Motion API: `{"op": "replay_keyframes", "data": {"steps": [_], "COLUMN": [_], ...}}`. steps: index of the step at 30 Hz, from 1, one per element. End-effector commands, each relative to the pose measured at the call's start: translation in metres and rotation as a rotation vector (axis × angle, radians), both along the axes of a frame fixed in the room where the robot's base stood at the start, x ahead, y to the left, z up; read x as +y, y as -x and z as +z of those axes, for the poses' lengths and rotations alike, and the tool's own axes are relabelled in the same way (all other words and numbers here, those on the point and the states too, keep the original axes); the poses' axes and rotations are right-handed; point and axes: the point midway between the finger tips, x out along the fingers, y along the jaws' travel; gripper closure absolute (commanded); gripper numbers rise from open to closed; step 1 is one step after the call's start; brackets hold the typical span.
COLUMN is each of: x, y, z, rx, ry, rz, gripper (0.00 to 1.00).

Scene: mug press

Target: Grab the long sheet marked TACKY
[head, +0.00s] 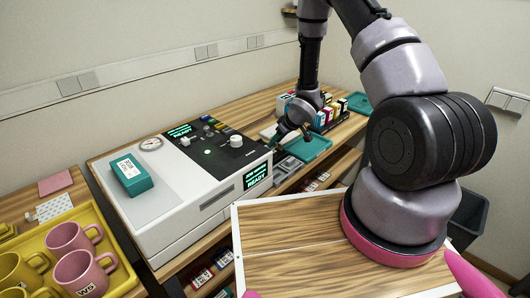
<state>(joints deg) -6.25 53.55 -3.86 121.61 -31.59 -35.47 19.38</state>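No sheet with a readable TACKY marking shows in the head view. My gripper (281,147) is small and far off, at the right end of the white machine, beside a teal tray (312,149). It points down and left. Its fingers are too small to tell whether they are open or shut, or whether they hold anything. Some pale flat pieces (286,168) lie just in front of the teal tray; I cannot read any marking on them. My arm hides part of the right side.
The white machine (180,222) with green READY displays stands on the wooden counter. A teal box (131,175) sits on it. A yellow tray (126,272) with pink and yellow mugs is lower left. Colored bottles (328,118) and another teal tray (358,102) stand behind my gripper.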

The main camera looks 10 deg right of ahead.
Motion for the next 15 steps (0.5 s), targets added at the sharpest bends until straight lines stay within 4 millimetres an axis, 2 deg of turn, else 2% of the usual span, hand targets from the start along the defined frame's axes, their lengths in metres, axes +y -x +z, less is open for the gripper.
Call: {"op": "replay_keyframes", "data": {"steps": [1, 3, 4, 15], "x": [0.0, -0.0001, -0.0001, -0.0002], "y": [0.0, 0.0001, 0.0001, 0.0001], "z": [0.0001, 0.0002, 0.0002, 0.0008], "rx": [0.0, 0.0, 0.0, 0.0], "ry": [0.0, 0.0, 0.0, 0.0], "rz": [0.0, 0.0, 0.0, 0.0], "gripper": [0.7, 0.97, 1.0, 1.0]}}
